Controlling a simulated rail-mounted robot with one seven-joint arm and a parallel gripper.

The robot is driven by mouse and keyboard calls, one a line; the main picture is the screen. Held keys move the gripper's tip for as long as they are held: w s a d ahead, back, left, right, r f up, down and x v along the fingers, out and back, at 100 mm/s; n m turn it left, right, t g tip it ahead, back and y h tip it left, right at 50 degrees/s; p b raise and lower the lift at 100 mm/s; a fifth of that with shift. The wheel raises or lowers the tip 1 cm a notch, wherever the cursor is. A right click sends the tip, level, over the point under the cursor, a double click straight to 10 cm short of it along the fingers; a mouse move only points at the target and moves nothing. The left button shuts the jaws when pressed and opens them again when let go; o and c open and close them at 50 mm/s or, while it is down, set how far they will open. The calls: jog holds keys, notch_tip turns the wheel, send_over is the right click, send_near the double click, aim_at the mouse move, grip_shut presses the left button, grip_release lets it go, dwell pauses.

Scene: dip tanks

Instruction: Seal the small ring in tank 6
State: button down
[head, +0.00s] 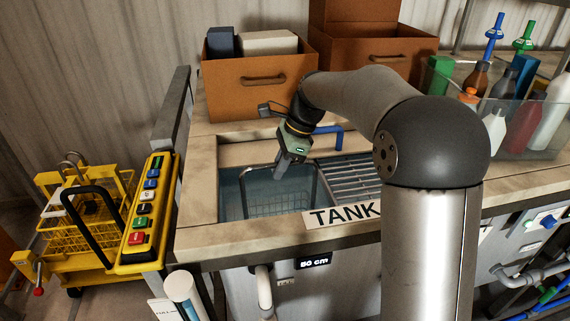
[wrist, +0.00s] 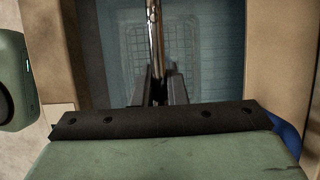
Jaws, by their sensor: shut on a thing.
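An open tank (head: 232,208) with bluish liquid is set into the worktop in the head view. Its front sign (head: 340,215) reads "TANK"; my arm hides any number after it. A wire basket (head: 270,207) with a tall handle is inside the tank. My gripper (head: 281,172) is over the tank, pointing down, shut on the basket handle. In the wrist view the fingers (wrist: 158,92) close on the shiny metal handle bar (wrist: 155,40), with the pale basket mesh (wrist: 195,50) below. I cannot make out a small ring in either view.
A slatted rack (head: 350,178) lies to the right inside the tank opening. Brown boxes (head: 258,90) stand behind, and bottles in a clear bin (head: 520,130) stand right. A yellow cart (head: 90,255) with a button panel is at left.

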aim_at(269, 164)
jog(key=shift+s+a+r+p, duration=0.1)
jog(key=shift+s+a+p, duration=0.05)
jog(key=shift+a, duration=0.6)
jog(key=shift+s+a+p, duration=0.15)
jog(key=shift+a, duration=0.6)
jog(key=shift+w+d+p, duration=0.25)
jog(key=shift+d+p, duration=0.05)
jog(key=shift+d, duration=0.8)
jog(key=shift+w+d+p, duration=0.2)
jog(key=shift+d+p, duration=0.15)
jog(key=shift+d, duration=0.9)
jog(key=shift+s+a+p, duration=0.25)
jog(key=shift+a, duration=0.95)
jog(key=shift+s+a+p, duration=0.2)
jog(key=shift+a+p, duration=0.05)
jog(key=shift+a, duration=0.9)
jog(key=shift+w+d, duration=0.2)
jog(key=shift+d, duration=0.95)
